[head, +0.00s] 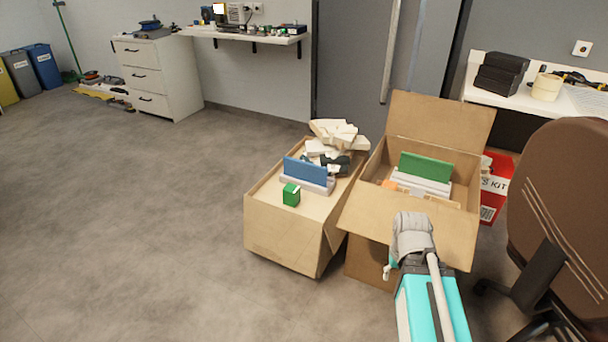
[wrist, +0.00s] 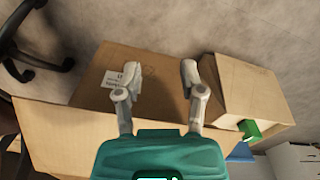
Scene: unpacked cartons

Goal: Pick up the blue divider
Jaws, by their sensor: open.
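The blue divider (head: 305,171) stands upright in a pale holder (head: 318,184) on the left carton (head: 285,220) in the head view. Part of a blue thing (wrist: 241,153), likely the divider, shows at the lower right of the wrist view, mostly cut off by my gripper body and other things. My gripper (wrist: 157,78) is open and empty, with its two fingers apart. In the head view my arm reaches up in front of the right carton (head: 360,215), to the right of the divider and apart from it; the fingertips are hard to make out there.
A green divider (head: 426,167) stands in the open right carton. A small green box (head: 291,195) sits just in front of the blue divider. White packing pieces (head: 340,135) lie behind it. A brown chair (head: 560,210) stands at the right.

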